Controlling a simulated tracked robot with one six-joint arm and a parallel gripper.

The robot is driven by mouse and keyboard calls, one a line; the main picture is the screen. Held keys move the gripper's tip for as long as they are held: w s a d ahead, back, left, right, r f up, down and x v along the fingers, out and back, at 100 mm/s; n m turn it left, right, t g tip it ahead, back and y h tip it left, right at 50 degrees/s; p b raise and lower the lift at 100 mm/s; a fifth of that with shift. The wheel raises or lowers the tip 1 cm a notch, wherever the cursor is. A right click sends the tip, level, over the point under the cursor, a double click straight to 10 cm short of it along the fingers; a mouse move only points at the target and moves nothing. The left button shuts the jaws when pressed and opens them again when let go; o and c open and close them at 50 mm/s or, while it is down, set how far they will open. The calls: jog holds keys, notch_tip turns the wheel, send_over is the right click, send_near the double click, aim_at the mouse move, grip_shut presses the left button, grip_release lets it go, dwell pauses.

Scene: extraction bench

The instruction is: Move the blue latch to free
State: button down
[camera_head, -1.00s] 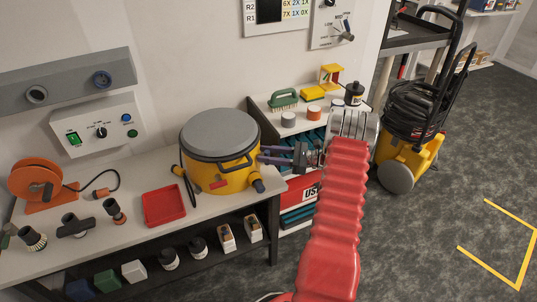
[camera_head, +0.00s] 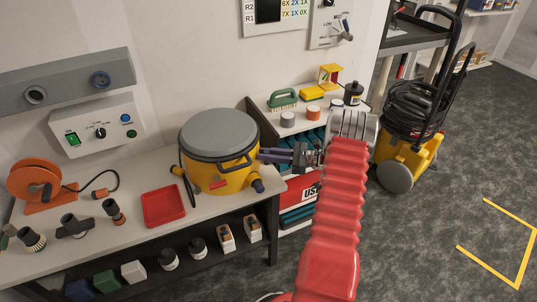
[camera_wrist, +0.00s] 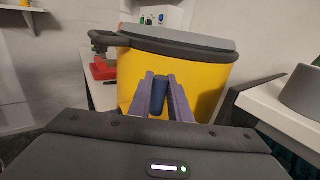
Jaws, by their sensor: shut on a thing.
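The yellow drum (camera_head: 222,178) with a grey lid (camera_head: 219,134) and dark side handle stands on the workbench. The blue latch (camera_wrist: 160,103) is an upright blue cylinder in front of the drum's yellow side in the wrist view. My gripper (camera_head: 263,155) reaches in from the right to the drum's right side. In the wrist view its purple fingers (camera_wrist: 160,100) are shut on the blue latch, one on each side. The latch's mount on the drum is hidden by the fingers and my wrist, and the latch cannot be made out in the head view.
A red tray (camera_head: 164,205) lies left of the drum, with an orange cable reel (camera_head: 36,184) farther left. A shelf unit with jars, a green brush (camera_head: 283,98) and a yellow sponge (camera_head: 312,93) stands behind my gripper. A yellow vacuum (camera_head: 409,155) stands at the right.

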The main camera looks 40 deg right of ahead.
jog(key=shift+a+n, duration=0.15)
jog(key=shift+n, duration=0.15)
jog(key=n, duration=0.1)
jog(key=a+n, duration=0.1)
jog(key=n, duration=0.1)
jog(key=shift+s+g+h, duration=0.15)
jog(key=shift+g+h, duration=0.15)
jog(key=shift+s+a+f+n+h, duration=0.15)
jog(key=shift+a+f+n+h, duration=0.3)
jog(key=shift+n, duration=1.6)
jog(key=shift+s+a+f+n+h, duration=0.2)
jog(key=shift+f+n+h, duration=0.45)
jog(key=shift+n, duration=1.35)
jog(key=shift+s+a+f+n+h, duration=0.2)
jog(key=shift+f+n+h, duration=0.35)
jog(key=shift+n, duration=1.5)
jog(key=shift+r, duration=0.1)
